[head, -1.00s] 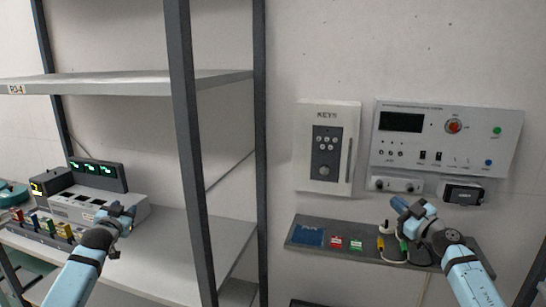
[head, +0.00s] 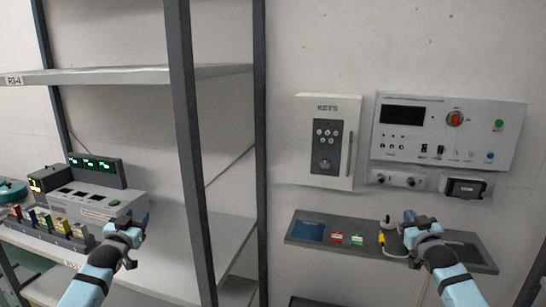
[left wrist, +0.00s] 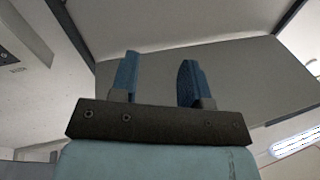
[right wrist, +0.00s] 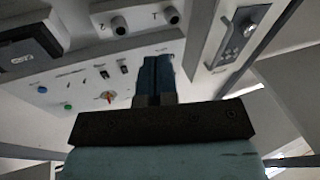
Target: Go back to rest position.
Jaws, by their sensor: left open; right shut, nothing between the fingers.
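My left gripper (head: 128,226) is open and empty in front of the shelf on the left of the head view. Its two blue fingers (left wrist: 160,78) stand apart in the left wrist view, with nothing between them. My right gripper (head: 422,222) is in front of the small wall ledge on the right of the head view. In the right wrist view its blue fingers (right wrist: 154,78) are pressed together with nothing held. The right arm hides part of the ledge and the cable behind it.
A grey ledge (head: 468,251) holds a blue pad, red and green tags and a yellow-tipped cable (head: 382,240). Above it are a key box (head: 327,141) and a control panel (head: 450,131). A shelf rack post (head: 190,150) stands between my arms. A device (head: 90,201) sits on the left shelf.

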